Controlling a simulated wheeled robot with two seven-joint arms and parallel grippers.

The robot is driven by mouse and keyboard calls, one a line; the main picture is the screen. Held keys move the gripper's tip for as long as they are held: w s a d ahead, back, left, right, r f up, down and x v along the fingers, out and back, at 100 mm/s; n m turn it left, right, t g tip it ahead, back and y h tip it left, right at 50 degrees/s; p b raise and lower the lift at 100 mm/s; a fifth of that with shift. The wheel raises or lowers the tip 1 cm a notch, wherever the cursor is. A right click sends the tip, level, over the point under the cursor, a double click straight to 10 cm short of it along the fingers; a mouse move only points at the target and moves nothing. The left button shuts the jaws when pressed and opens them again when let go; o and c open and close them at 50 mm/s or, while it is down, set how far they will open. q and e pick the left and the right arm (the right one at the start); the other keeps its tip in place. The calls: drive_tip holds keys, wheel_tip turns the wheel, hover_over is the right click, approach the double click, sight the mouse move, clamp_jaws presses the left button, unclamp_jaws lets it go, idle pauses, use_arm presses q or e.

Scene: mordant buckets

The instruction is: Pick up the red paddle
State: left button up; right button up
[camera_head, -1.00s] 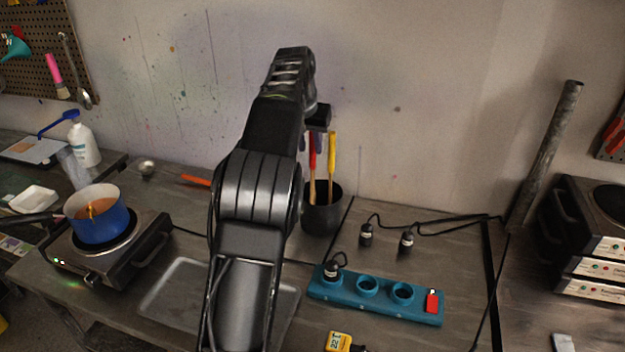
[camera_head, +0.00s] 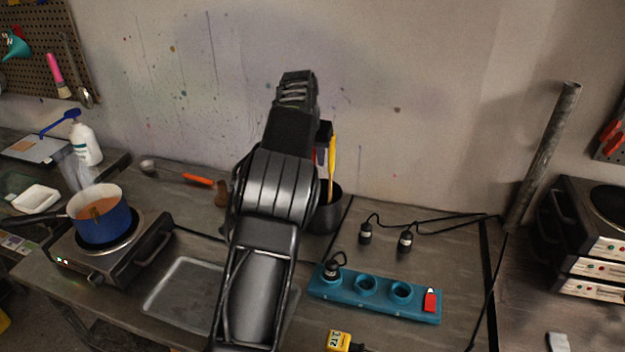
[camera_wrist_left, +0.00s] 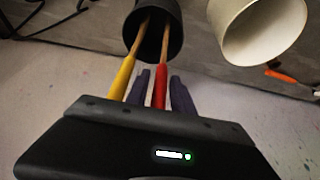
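The red paddle (camera_wrist_left: 160,84) has a red handle and a wooden shaft that goes down into a black cup (camera_head: 328,212). In the left wrist view the cup (camera_wrist_left: 160,42) is at the top. My left gripper (camera_wrist_left: 163,82) has its two dark fingers on either side of the red handle, with narrow gaps showing, so it looks open around it. A yellow-handled paddle (camera_head: 332,158) stands in the same cup, outside the fingers; it also shows in the left wrist view (camera_wrist_left: 123,78). In the head view my left arm hides most of the red paddle. My right gripper is out of view.
A white container (camera_wrist_left: 262,35) stands near the black cup. A blue pot (camera_head: 102,225) sits on a hot plate at left. A teal block (camera_head: 385,304) with round holes lies at front right, beside a metal tray (camera_head: 180,290). The wall is close behind.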

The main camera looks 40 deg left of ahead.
use_arm(q)
drive_tip(key=shift+c, duration=0.6)
clamp_jaws()
idle(0.8)
